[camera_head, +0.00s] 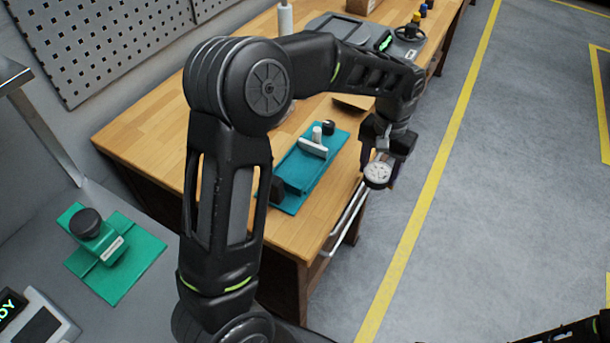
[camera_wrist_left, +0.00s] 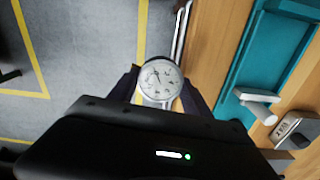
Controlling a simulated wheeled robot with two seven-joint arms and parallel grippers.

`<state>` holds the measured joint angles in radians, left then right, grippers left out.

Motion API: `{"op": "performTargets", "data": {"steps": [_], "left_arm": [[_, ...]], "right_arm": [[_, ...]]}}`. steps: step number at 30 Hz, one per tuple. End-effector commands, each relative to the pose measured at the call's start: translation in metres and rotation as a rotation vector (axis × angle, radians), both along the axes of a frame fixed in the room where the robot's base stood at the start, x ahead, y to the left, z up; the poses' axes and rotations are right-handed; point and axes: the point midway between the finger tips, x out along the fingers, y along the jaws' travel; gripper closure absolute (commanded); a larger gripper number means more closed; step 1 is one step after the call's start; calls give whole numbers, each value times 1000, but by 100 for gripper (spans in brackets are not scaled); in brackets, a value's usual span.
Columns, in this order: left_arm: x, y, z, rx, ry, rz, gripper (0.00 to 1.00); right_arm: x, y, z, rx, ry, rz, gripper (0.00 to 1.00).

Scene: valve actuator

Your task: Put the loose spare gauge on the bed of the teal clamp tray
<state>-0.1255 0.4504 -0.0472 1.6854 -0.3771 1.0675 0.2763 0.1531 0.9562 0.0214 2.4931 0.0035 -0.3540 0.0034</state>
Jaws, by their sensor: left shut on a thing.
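My left gripper (camera_head: 376,160) is shut on the spare gauge (camera_head: 377,175), a round gauge with a white dial. It holds the gauge out past the right edge of the bench, over the floor side. In the left wrist view the gauge (camera_wrist_left: 159,80) sits between the two dark fingers, its dial facing the camera. The teal clamp tray (camera_head: 298,172) lies on the wooden bench, left of the gripper, with a pale clamp bar and a dark knob on it. My arm hides part of its near end. The tray (camera_wrist_left: 262,58) is at the right in the wrist view.
The wooden bench (camera_head: 140,130) has a metal rail (camera_head: 345,218) along its right side. A green fixture (camera_head: 140,262) with a black knob stands on a grey surface at the left. A grey device (camera_head: 405,45) and a white bottle (camera_head: 285,18) stand farther back.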

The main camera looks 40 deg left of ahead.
Motion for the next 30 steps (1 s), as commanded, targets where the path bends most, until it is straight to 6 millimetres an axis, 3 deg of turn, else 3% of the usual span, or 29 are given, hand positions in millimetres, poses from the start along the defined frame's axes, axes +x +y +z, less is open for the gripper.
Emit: {"op": "performTargets", "data": {"steps": [14, 17, 20, 27, 30], "left_arm": [[0, 5, 1, 0, -2, 18, 93], [-3, 23, 11, -1, -5, 77, 93], [-12, 53, 28, -1, -8, 183, 93], [-59, 137, 75, -5, -7, 535, 93], [-79, 158, 86, -5, -5, 641, 93]], "right_arm": [[0, 0, -3, 1, -1, 1, 64], [1, 0, -7, 1, -2, 0, 64], [1, 1, -13, 2, -4, 1, 64], [2, 1, -28, 5, -8, 2, 64], [3, 1, -32, 6, -9, 2, 64]]}}
